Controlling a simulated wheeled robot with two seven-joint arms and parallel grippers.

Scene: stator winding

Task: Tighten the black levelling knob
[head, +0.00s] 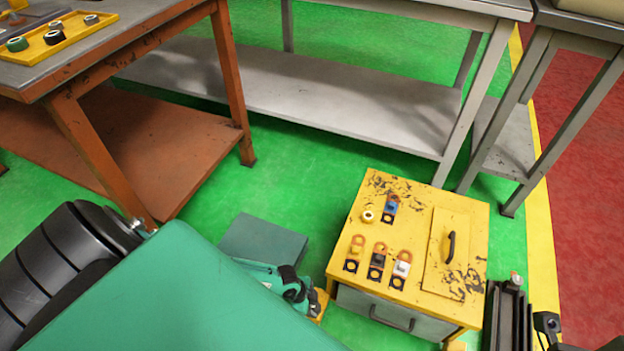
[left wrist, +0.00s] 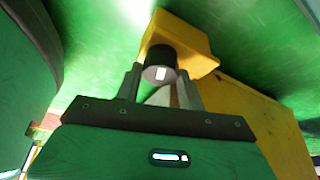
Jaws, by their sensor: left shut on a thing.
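The black levelling knob (left wrist: 160,65) shows in the left wrist view, a short dark cylinder with a pale mark on its end. It sits at a yellow foot bracket (left wrist: 185,42) low by the green floor. My left gripper (left wrist: 160,80) is shut on the knob, with one grey finger on each side of it. In the head view my left gripper (head: 308,298) is down at the left front corner of the yellow cabinet (head: 425,215), beside a small yellow bracket. My green arm hides much of this area, and the knob cannot be made out there.
The cabinet top carries several lugs (head: 377,260), a pale round knob (head: 368,215) and a black handle (head: 450,247). An orange table (head: 225,75) stands at left and a grey bench (head: 290,90) behind. Green floor (head: 300,165) is open between them.

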